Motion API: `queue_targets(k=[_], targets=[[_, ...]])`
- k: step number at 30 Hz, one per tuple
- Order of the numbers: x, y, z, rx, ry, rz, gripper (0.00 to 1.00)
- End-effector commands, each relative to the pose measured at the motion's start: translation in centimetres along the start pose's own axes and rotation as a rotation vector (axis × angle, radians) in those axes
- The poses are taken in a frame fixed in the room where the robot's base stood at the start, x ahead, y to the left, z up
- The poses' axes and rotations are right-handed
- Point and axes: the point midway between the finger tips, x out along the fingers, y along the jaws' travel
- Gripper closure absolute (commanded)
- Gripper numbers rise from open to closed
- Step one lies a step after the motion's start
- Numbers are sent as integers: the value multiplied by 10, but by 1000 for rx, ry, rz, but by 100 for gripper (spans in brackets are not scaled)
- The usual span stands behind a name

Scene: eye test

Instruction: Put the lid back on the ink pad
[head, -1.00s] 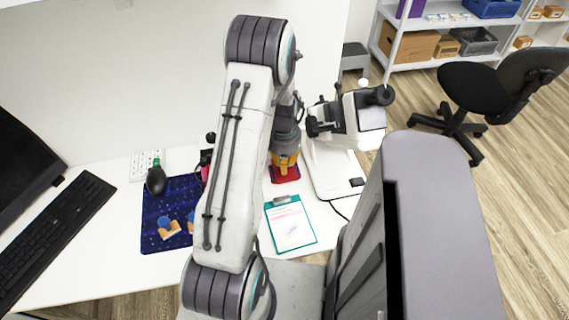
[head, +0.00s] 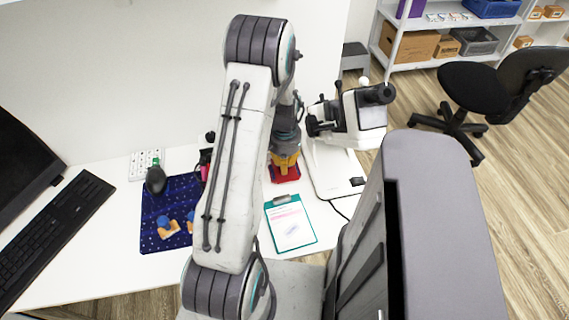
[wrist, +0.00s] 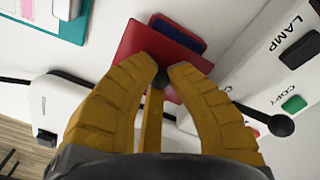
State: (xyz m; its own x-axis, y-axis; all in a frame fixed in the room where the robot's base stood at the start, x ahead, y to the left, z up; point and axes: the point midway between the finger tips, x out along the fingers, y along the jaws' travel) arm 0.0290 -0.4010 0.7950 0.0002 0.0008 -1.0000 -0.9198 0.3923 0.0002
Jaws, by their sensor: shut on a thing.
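My gripper (head: 284,166) has yellow fingers and points down over the white table beside the white instrument. In the wrist view my gripper (wrist: 163,75) is shut on the dark knob of the red lid (wrist: 148,39). The ink pad (wrist: 178,33), dark blue with a red border, shows partly past the lid's edge, so the lid lies offset over it. I cannot tell whether lid and pad touch. In the head view the red lid (head: 278,177) shows below the fingers, and the arm and gripper hide much of that spot.
A white microscope-like instrument (head: 350,120) stands close on the right. A teal clipboard (head: 291,222) lies in front. A keyboard (head: 57,232) is at far left.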

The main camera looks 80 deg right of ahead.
Motion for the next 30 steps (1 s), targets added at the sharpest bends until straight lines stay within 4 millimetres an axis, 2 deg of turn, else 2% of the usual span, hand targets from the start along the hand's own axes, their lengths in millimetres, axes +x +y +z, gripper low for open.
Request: queue_targets(k=[14,15,23,28,30], targets=[[0,0,0,0,0,0,100],[0,0,0,0,0,0,84],[0,0,0,0,0,0,61],[0,0,0,0,0,0,60],[0,0,0,0,0,0,51]])
